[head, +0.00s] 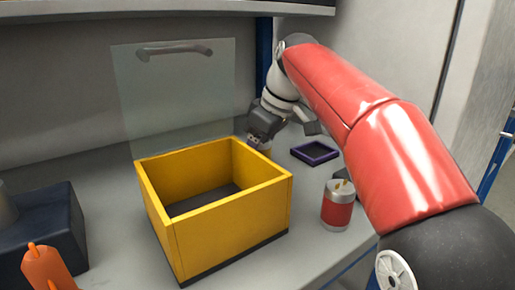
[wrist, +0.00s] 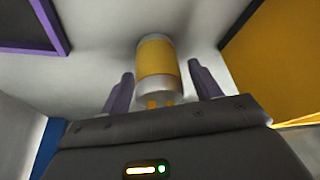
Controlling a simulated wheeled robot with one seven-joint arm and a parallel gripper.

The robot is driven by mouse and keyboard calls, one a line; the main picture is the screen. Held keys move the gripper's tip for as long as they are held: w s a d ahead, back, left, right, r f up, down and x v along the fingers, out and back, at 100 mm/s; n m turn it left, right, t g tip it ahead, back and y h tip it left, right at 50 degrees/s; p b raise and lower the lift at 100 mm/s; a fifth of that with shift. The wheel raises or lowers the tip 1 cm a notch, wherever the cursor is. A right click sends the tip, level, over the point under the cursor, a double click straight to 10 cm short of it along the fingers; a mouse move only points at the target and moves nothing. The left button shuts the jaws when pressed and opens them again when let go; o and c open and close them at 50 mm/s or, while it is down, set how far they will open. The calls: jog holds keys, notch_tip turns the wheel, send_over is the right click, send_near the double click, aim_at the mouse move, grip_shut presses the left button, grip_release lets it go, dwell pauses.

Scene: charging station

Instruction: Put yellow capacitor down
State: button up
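The yellow capacitor (wrist: 157,62), a cylinder with a yellow band, a pale end and two prongs, shows in the wrist view between my gripper's two purple fingers (wrist: 160,85). The fingers are spread, with a narrow gap on each side of it. Its far end appears to be against the pale worktop. In the head view my gripper (head: 262,132) is low behind the yellow box's back right corner, and only a small part of the capacitor (head: 265,149) shows below it.
The open yellow box (head: 232,222) stands just in front of my gripper. A small purple-rimmed tray (head: 315,152) lies to the right. A red capacitor (head: 337,212) stands in front of it. A clear panel with a handle (head: 175,50) rises behind the box.

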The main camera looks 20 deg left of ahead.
jog(key=p+v, duration=0.4)
jog(key=v, duration=0.8)
jog(key=shift+r, duration=0.1)
